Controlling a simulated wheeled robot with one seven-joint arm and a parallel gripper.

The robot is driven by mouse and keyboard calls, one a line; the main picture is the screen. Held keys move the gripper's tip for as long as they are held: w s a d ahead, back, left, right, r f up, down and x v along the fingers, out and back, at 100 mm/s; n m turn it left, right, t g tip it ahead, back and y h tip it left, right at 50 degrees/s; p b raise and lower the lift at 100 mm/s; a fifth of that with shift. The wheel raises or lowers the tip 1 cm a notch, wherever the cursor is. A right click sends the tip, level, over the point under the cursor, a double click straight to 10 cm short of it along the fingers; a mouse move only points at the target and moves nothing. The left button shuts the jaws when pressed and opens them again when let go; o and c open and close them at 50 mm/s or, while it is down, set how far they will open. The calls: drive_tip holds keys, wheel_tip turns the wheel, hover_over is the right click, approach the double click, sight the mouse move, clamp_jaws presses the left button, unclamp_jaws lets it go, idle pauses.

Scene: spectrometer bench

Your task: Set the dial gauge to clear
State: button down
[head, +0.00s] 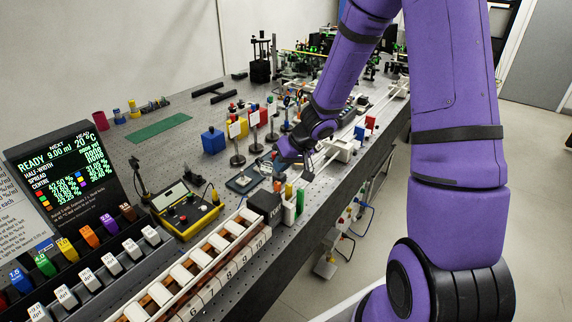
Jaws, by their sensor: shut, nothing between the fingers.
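I cannot pick out a dial gauge for certain. A yellow-and-black instrument box (186,212) with a pale display window and a red knob sits on the bench in the centre left; its markings are too small to read. My gripper (294,168) is shut and empty. It is over the bench, to the right of and beyond the yellow box, near a small flat grey plate (246,180). My wrist and fingers hide part of the bench there.
A black display (72,172) reading READY stands at the left, above several coloured and white switches. A numbered row of white keys (205,262) runs along the bench's front edge.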

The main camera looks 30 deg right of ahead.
drive_tip(key=shift+w+a, duration=0.35)
drive_tip(key=shift+a, duration=0.4)
drive_tip(key=shift+w+a+r, duration=0.1)
idle(0.3)
